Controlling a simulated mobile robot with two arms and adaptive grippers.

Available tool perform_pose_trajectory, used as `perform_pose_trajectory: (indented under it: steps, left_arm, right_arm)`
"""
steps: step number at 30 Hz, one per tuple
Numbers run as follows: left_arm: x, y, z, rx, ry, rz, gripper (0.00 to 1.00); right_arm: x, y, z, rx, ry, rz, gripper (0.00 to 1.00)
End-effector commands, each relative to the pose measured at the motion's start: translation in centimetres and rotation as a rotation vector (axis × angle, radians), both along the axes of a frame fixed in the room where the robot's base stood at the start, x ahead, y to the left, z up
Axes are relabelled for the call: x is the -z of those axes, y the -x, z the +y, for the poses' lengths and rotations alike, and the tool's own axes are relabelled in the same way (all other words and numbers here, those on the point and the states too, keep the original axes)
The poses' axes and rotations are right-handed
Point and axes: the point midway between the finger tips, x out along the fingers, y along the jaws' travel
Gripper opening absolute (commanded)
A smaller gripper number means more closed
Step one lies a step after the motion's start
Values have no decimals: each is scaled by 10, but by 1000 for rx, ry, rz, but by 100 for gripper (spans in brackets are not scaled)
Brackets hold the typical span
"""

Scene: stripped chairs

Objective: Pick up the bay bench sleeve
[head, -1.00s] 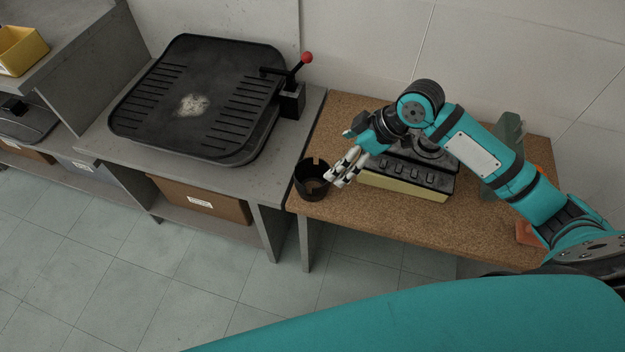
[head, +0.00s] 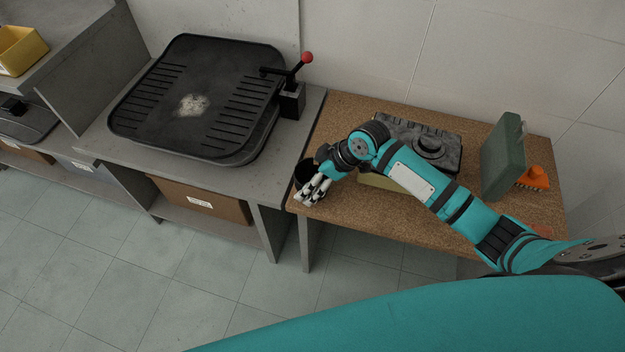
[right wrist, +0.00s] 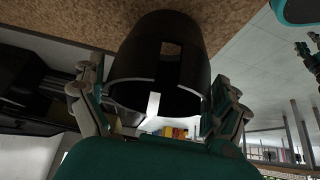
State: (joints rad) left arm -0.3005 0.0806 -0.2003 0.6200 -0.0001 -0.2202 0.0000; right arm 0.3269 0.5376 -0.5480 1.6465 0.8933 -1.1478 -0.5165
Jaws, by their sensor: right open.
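The bay bench sleeve, a black open cylinder with a slot in its wall, stands at the front left corner of the cork-topped bench (head: 400,222). In the head view only part of the sleeve (head: 303,168) shows behind my right gripper (head: 310,198). In the right wrist view the sleeve (right wrist: 137,52) fills the middle. The right gripper (right wrist: 158,105) is open there, with a finger on either side of the sleeve. I cannot tell whether the fingers touch it.
A black and yellow boxed device (head: 432,145) sits on the bench under my right arm. The grey bench at left holds a black ribbed tray (head: 200,95) and a red-knobbed lever (head: 305,58).

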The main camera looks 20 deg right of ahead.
Motion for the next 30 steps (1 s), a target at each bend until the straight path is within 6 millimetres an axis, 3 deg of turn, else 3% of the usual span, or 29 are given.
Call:
perform_pose_trajectory:
  steps: [5,15,30]
  left_arm:
    - [0,0,0,-1,0,0,40]
    - [0,0,0,-1,0,0,40]
    - [0,0,0,-1,0,0,40]
  right_arm:
    - [0,0,0,1,0,-1,100]
    - [0,0,0,1,0,-1,58]
    - [-4,-1,0,0,0,-2,56]
